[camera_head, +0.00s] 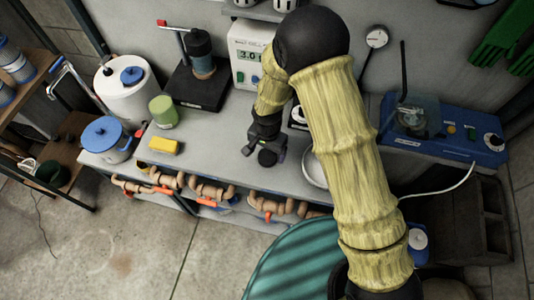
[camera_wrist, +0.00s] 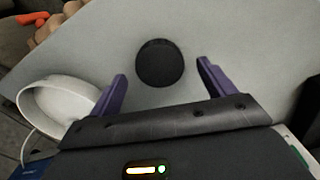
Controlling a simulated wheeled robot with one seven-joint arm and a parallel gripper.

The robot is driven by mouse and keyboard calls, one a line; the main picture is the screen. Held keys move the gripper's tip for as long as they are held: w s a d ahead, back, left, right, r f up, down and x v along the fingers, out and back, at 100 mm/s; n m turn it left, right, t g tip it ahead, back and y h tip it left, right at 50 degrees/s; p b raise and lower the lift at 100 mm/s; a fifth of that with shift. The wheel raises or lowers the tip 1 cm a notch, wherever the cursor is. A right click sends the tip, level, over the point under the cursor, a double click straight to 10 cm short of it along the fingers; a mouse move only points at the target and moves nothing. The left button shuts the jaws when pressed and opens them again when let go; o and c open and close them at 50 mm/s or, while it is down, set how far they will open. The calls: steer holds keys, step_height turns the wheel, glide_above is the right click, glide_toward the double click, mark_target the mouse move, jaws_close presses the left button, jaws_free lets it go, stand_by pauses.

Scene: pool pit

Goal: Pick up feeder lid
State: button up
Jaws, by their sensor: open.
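A round black lid, which looks like the feeder lid (camera_wrist: 160,63), lies flat on the grey bench top. It also shows in the head view (camera_head: 267,158), just below my gripper (camera_head: 262,145). In the wrist view, my gripper (camera_wrist: 162,73) has its two purple fingers spread wide. The lid appears centred ahead of and partly between the fingertips, with clear gaps on both sides. Nothing is held. The height of the fingers above the bench is hard to tell.
A white bowl (camera_head: 315,168) stands right of the lid. The bench (camera_head: 218,150) is clear to the left, up to a yellow sponge (camera_head: 165,146) and a green cup (camera_head: 163,111). Pipes (camera_head: 208,190) run below the front edge. A blue-lidded pot (camera_head: 102,140) stands far left.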

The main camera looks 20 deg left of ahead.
mark_target(267, 156)
steer(key=shift+f, duration=1.15)
steer(key=c, duration=1.1)
steer(key=shift+o, duration=0.2)
steer(key=shift+r, duration=0.1)
step_height(267, 156, up, 10)
steer(key=b, duration=0.2)
